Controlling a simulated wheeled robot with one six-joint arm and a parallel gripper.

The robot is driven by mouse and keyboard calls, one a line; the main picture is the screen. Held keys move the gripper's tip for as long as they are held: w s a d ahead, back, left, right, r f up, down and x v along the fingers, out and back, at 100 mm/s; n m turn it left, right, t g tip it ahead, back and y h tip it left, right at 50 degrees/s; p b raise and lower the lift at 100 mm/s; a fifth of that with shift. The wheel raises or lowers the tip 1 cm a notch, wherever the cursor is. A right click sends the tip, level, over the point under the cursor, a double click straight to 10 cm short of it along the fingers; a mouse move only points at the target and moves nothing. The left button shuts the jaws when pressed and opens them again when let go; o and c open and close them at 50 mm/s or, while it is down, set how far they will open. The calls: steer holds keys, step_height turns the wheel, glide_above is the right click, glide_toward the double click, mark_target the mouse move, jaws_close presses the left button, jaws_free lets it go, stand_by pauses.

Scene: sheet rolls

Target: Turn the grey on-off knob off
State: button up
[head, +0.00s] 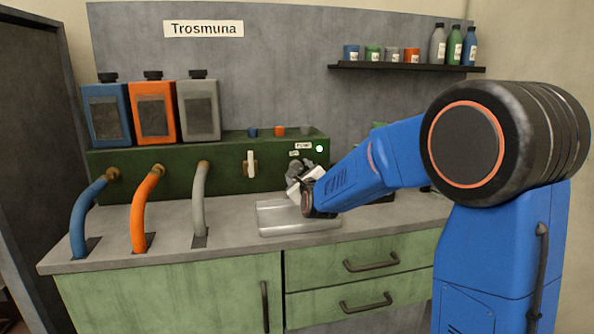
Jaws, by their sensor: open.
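The grey on-off knob (308,164) seems to be the small grey shape on the right part of the green machine's front, below two small labels. It is small and partly covered by my gripper, so its setting cannot be told. My gripper (295,184) is at the machine's front, just below and in front of the knob, above the metal tray. Its jaws are open; the fingertips are small in view, and whether they touch the knob cannot be told. A white round lamp (319,149) shows bright at the upper right of the labels.
The green machine (140,176) carries blue, orange and grey canisters and a white lever (251,164). Several hoses run down to the counter (100,246). A metal tray (275,218) lies under my gripper. A shelf (400,67) of cups and bottles hangs above right.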

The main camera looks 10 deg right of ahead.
steer(key=shift+w, duration=1.15)
steer(key=shift+c, duration=0.7)
steer(key=c, duration=0.9)
